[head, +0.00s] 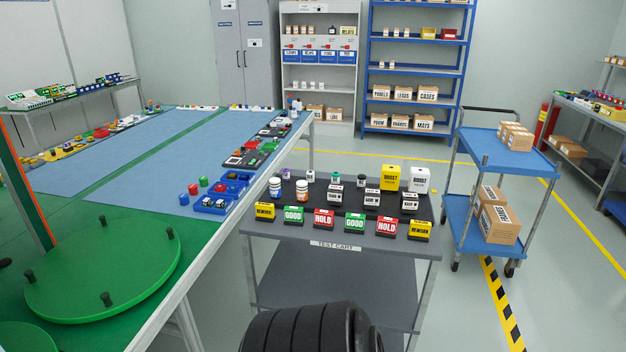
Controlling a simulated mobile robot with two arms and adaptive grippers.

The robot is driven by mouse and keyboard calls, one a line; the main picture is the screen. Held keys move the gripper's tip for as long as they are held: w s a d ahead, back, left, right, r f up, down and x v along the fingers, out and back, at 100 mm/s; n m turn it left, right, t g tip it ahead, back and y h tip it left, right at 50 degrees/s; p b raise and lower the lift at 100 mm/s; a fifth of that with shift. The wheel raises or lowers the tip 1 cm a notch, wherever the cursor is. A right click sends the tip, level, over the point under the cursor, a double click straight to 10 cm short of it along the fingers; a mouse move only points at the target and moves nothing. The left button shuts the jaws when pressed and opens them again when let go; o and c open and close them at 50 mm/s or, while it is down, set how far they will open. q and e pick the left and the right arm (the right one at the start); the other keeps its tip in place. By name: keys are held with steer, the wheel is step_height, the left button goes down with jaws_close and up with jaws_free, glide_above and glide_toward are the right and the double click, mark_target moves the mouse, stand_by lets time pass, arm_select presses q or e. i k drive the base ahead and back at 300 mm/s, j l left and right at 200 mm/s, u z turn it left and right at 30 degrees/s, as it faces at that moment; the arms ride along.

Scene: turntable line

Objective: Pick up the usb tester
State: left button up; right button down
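The grey test cart (339,246) stands in the middle of the head view. On its dark top sit several small black devices with white labels, among them a left one (335,198), a middle one (372,199) and a right one (410,203). Their print is too small to read surely, so I cannot tell which thing is the usb tester. Behind them stand a yellow box (391,177) and a white box (419,180). Neither of my grippers is in view.
Yellow, green and red signs (324,219) line the cart's front edge. Two bottles (302,190) stand at its left. The green-blue line table (190,245) with a round turntable (103,265) is left. A blue trolley (500,150) with boxes stands right. Floor between cart and trolley is clear.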

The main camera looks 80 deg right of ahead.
mark_target(310, 175)
steer(key=z, duration=2.75)
steer(key=i+j+z, duration=0.15)
steer(key=i, duration=0.1)
